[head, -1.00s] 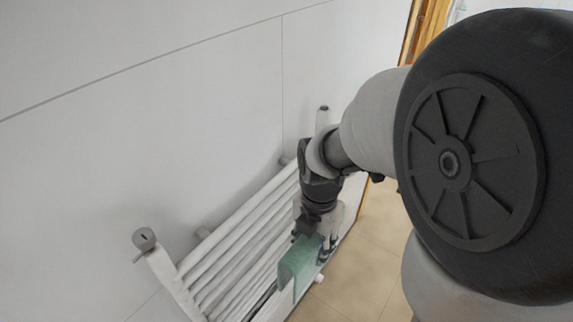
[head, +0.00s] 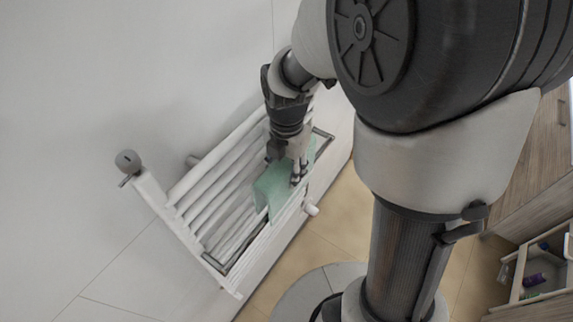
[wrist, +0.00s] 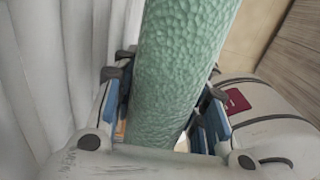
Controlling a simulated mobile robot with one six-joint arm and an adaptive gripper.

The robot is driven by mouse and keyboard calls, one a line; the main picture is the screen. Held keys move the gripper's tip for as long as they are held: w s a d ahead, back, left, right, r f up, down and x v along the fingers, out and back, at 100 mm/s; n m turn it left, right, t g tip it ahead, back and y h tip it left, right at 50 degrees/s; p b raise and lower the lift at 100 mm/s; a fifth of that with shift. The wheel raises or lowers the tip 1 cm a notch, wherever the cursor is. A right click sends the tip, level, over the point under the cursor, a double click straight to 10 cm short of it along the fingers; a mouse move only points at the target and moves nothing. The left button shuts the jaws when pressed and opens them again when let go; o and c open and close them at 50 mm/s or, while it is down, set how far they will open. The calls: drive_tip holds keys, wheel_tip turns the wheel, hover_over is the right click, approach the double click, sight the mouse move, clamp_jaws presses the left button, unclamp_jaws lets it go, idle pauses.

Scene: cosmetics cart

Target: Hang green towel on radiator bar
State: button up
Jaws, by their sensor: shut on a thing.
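The green towel (head: 272,195) is folded over, with a flap hanging on its front side. It sits at the dark radiator bar (head: 238,247) on the radiator's front, and the bar shows on both sides of it. I cannot tell whether it rests on the bar. My gripper (head: 298,176) points down and is shut on the towel near its right part. In the wrist view, the textured towel (wrist: 180,65) runs between the blue-padded fingers of my gripper (wrist: 165,105). The towel's underside is hidden.
The white radiator (head: 215,185) with several tubes stands against the pale wall (head: 130,70). A valve knob (head: 128,161) sticks up at its left end. Tiled floor (head: 325,225) lies in front. An open wooden cabinet (head: 530,265) stands at the lower right.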

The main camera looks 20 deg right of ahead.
wheel_tip(320, 180, down, 14)
drive_tip(key=b, duration=1)
drive_tip(key=o, duration=1.2)
drive_tip(key=shift+o, duration=0.2)
